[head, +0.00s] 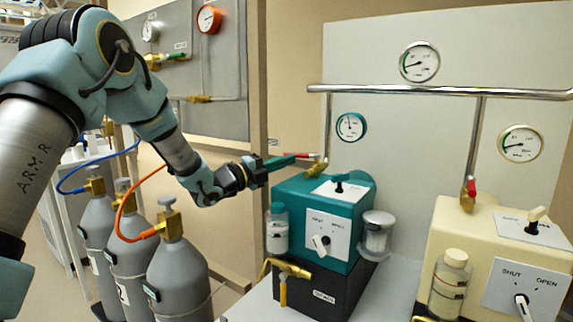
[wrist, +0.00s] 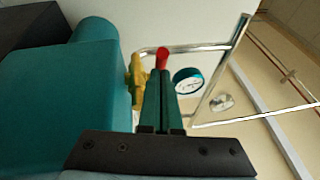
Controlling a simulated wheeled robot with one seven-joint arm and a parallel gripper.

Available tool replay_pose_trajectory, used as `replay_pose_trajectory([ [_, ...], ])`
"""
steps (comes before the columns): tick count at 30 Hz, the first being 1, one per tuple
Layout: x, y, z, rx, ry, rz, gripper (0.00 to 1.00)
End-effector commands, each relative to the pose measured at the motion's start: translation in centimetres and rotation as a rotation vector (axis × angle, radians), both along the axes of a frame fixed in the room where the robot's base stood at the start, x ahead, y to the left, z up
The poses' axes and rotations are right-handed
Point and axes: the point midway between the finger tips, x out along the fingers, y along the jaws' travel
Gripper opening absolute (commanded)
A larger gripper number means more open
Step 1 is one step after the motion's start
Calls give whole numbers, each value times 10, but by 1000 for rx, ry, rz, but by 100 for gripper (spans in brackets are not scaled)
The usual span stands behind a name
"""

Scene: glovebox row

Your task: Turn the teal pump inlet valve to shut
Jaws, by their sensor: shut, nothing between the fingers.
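The teal pump (head: 345,213) stands on a black base, and its side fills the left of the wrist view (wrist: 65,95). Behind its top, a brass valve (head: 318,167) sits at the foot of a vertical pipe. The valve's red handle (head: 304,155) points left, crosswise to that pipe. The wrist view shows the brass body (wrist: 137,75) and the red handle end (wrist: 162,55). My gripper (head: 294,158) is shut and empty, its fingertips right by the handle. In the wrist view the fingers (wrist: 163,78) hide part of the handle; I cannot tell if they touch.
Gas cylinders (head: 180,275) stand below my arm. A chrome pipe (head: 430,91) runs above.

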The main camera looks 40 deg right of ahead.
Motion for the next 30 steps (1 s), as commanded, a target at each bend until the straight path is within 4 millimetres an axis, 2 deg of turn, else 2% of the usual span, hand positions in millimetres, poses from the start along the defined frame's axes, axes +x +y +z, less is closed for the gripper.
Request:
replay_pose_trajectory([
  [11,17,-9,-4,-3,-4,-178,0],
  [30,31,-25,0,-1,-1,-175,0],
])
